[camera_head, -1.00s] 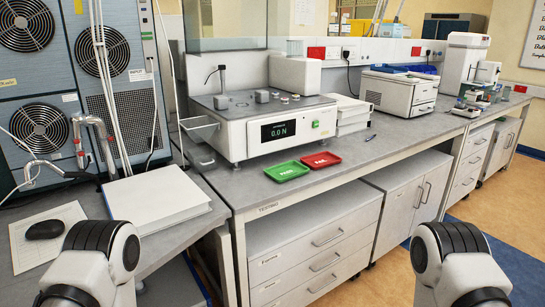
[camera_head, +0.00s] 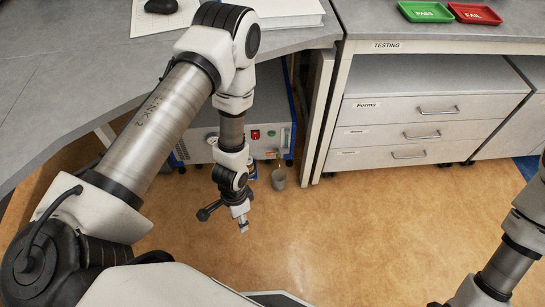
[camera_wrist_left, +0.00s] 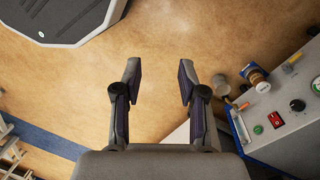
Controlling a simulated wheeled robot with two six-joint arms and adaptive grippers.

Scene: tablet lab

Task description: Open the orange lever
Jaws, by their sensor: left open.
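In the left wrist view, a small orange lever (camera_wrist_left: 243,106) sticks out from the front of a grey and blue machine (camera_wrist_left: 303,95), beside a blue-ringed fitting (camera_wrist_left: 255,75). My left gripper (camera_wrist_left: 159,72) is open and empty, to the left of the lever and apart from it. In the head view, my left gripper (camera_head: 243,224) hangs low over the floor, in front of the machine (camera_head: 233,150) under the bench. The lever is too small to make out clearly there. My right arm shows at the right edge, but its gripper is out of frame.
A grey cup (camera_head: 279,180) stands on the floor by the machine; it also shows in the left wrist view (camera_wrist_left: 220,84). A drawer cabinet (camera_head: 400,130) stands to the right. The floor (camera_head: 330,235) in front is clear.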

